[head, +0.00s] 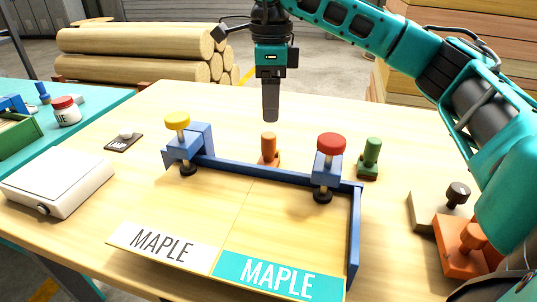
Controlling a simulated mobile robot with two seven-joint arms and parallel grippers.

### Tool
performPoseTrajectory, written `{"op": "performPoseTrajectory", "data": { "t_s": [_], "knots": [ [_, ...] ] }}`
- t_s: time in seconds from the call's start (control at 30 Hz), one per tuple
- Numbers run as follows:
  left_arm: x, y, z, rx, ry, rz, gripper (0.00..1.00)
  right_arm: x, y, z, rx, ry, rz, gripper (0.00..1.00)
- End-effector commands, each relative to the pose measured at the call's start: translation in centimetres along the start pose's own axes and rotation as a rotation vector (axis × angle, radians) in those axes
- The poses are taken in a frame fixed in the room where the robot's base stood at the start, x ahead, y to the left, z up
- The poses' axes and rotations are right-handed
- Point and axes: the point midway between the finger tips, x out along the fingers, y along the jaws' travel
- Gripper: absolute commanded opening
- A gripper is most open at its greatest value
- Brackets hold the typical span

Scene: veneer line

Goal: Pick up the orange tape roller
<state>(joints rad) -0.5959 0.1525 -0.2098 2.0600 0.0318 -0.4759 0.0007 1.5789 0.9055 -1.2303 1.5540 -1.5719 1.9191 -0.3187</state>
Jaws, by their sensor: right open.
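A small orange tool with an upright rounded handle (269,146), which looks like the orange tape roller, stands on the table behind the blue fence. Its lower part is partly hidden by the fence. My right gripper (271,117) points straight down above it, apart from it and empty. Its fingers line up in this view and look like one, and it is open. A larger orange block with a knob (460,258) sits at the right edge, partly covered by my arm. My left gripper is out of view.
The blue fence (265,174) carries a yellow-knobbed clamp (177,121) and a red-knobbed clamp (331,143). A green-handled tool (371,152) and a brown block (428,211) stand to the right. A white box (58,182) is at left. The table behind the fence is mostly clear.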

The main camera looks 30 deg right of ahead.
Motion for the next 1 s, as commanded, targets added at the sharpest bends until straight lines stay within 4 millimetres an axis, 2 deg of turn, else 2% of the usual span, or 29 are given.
{"op": "performPoseTrajectory", "data": {
  "t_s": [0.03,0.1,0.37,0.63,0.97,1.0],
  "knots": [
    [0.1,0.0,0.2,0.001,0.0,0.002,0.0,1.2,0.0,-0.1,0.0,0.001,0.001,0.63],
    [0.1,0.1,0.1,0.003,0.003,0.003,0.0,2.2,0.0,0.0,0.001,0.001,0.002,0.63],
    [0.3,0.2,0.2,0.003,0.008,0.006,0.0,4.3,-0.1,0.1,0.0,0.0,0.001,0.63],
    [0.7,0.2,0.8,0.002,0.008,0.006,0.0,8.1,-0.4,0.4,0.001,0.0,0.001,0.63],
    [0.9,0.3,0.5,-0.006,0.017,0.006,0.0,8.7,-0.4,0.4,0.001,-0.001,0.0,0.63],
    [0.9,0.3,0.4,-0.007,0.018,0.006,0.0,8.7,-0.4,0.4,0.001,-0.001,0.0,0.59]
  ]
}}
